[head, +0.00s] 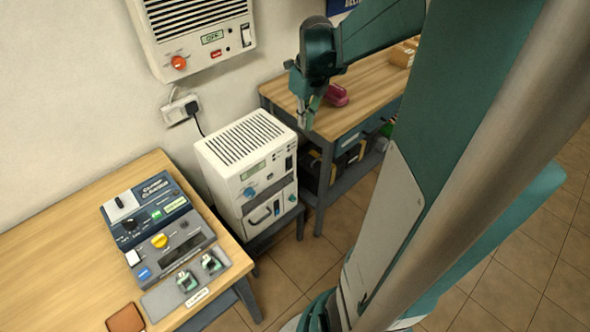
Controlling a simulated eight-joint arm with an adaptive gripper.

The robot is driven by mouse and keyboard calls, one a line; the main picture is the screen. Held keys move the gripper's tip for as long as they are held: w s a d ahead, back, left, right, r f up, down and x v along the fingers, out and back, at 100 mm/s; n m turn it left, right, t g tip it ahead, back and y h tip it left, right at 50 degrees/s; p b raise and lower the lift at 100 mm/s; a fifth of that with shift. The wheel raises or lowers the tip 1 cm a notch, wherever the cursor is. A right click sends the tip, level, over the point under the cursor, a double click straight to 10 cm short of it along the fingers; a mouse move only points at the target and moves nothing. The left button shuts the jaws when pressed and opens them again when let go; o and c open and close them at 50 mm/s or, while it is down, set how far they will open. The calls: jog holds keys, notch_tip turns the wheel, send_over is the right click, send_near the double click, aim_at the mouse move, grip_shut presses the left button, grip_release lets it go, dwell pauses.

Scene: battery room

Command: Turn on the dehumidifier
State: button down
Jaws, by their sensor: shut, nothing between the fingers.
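A white box-shaped unit (246,160) with a slatted top stands on a low dark stand between the two tables. Its front has a small display, a blue knob (250,192), a dark switch at its right and a lower section with a handle; it looks like the dehumidifier. The display text is too small to read. My gripper (303,123) is shut and empty, pointing down above and to the right of this unit, near the left end of the back table. I see no contact with the unit.
A white wall unit (195,35) has a display reading OFF and an orange knob (179,63). A cable runs from a wall socket (181,108) behind the floor unit.

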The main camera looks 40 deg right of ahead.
aim_at(290, 164)
notch_tip(290, 164, down, 18)
jog(key=shift+s+d+r, duration=0.2)
jog(key=shift+s+r, duration=0.05)
jog(key=shift+s, duration=0.1)
jog(key=shift+f, duration=0.2)
dwell(0.6)
jog(key=w+f+b, duration=0.3)
jog(key=w+f, duration=0.2)
jog(key=f, duration=0.5)
jog(key=shift+b, duration=0.3)
jog(key=shift+w, duration=0.1)
dwell(0.3)
